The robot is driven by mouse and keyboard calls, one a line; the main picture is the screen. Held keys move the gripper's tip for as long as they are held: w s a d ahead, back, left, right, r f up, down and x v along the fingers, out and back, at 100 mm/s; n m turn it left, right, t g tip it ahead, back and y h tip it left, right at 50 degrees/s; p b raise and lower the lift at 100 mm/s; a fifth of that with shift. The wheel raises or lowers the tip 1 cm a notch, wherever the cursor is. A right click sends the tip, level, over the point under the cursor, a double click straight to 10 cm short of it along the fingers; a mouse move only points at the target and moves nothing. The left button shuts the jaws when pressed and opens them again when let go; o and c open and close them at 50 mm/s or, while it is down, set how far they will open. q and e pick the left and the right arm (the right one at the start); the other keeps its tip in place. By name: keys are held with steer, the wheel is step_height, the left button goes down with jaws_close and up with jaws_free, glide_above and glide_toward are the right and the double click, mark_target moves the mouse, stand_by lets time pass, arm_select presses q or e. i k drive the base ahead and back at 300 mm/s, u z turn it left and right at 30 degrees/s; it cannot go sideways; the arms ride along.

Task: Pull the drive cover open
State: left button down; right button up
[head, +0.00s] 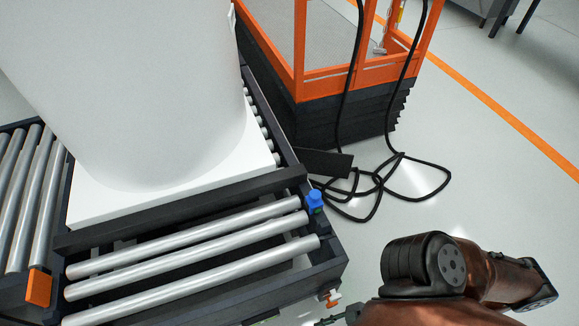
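I cannot single out a drive cover with certainty. The roller conveyor (325,268) has a dark frame and bare silver rollers at its near end. A blue part (314,201) sits on its right corner post. A small orange and white part (331,297) shows low on its right end, close to my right arm. My copper-brown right arm comes in at the lower right. Thin dark parts at its left end (331,320), likely my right gripper, are cut off by the bottom edge, so its opening is hidden. My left gripper is out of view.
A large white tank (150,90) stands on a white board (100,203) on the conveyor. Another roller section (25,205) with an orange end block (38,288) lies left. An orange-framed platform (330,73) stands behind. Black cable (378,185) loops over the floor; the right floor is clear.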

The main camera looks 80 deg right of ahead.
mark_target(337, 165)
steer(key=u, duration=0.4)
steer(key=k, duration=0.95)
steer(key=z, duration=0.95)
